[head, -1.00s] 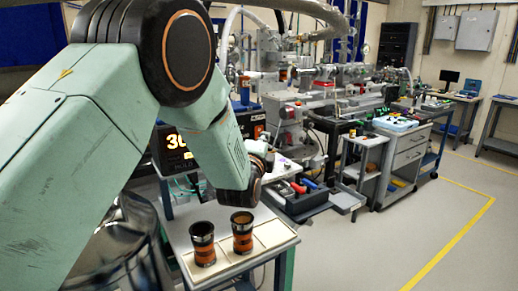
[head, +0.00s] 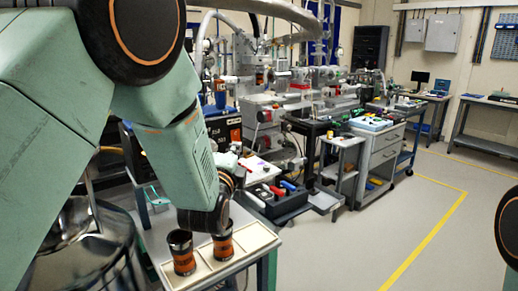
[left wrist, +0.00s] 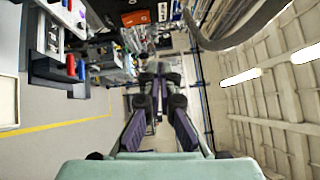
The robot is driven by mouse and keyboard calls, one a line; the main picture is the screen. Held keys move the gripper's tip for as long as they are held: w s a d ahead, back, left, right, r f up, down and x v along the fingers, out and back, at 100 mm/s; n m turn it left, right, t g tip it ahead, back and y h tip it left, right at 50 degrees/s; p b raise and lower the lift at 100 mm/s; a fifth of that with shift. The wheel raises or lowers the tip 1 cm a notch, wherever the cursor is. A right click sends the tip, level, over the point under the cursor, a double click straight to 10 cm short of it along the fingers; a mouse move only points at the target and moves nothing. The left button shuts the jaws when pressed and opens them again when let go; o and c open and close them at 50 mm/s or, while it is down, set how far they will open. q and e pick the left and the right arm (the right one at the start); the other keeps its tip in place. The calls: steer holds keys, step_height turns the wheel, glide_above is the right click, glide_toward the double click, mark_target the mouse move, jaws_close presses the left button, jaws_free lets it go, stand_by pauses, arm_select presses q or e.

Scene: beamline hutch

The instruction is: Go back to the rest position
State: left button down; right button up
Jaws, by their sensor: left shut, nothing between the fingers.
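My left arm comes in from the left of the head view and bends down at its wrist over the near table. My left gripper shows in the left wrist view (left wrist: 158,72); its fingers are shut with nothing between them. In the head view the gripper is mostly hidden behind the wrist. My right gripper is not in view; only a dark joint of mine shows at the right edge of the head view.
Two dark cups with orange bands, a left one (head: 182,253) and a right one (head: 224,243), stand on a pale tray (head: 262,236) below my wrist. A dark bin (head: 283,207) and a grey cart (head: 382,158) stand beyond. Floor at right is clear.

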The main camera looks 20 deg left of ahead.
arm_select(q)
steer(key=s+f+n+g+b, duration=0.1)
steer(key=s+f+n+g, duration=0.3)
steer(key=f, duration=0.5)
steer(key=s+f+n+g+h+b, duration=0.1)
steer(key=s+f+n+g, duration=0.1)
steer(key=s+f+n, duration=0.6)
steer(key=s+f+n+g+b, duration=0.1)
steer(key=s+f+n+g, duration=0.15)
steer(key=f, duration=0.85)
steer(key=s+f+n+g+b, duration=0.1)
steer(key=s+f+g, duration=0.2)
steer(key=s+f, duration=0.4)
steer(key=s+f+n+g+b, duration=0.1)
steer(key=s+f+g, duration=0.3)
steer(key=s, duration=1)
steer(key=s+f+n+g+h+b, duration=0.1)
steer(key=s+f+g+b, duration=0.2)
steer(key=s+f, duration=0.7)
steer(key=shift+s+a+n, duration=0.35)
steer(key=shift+a, duration=0.1)
steer(key=shift+a, duration=0.1)
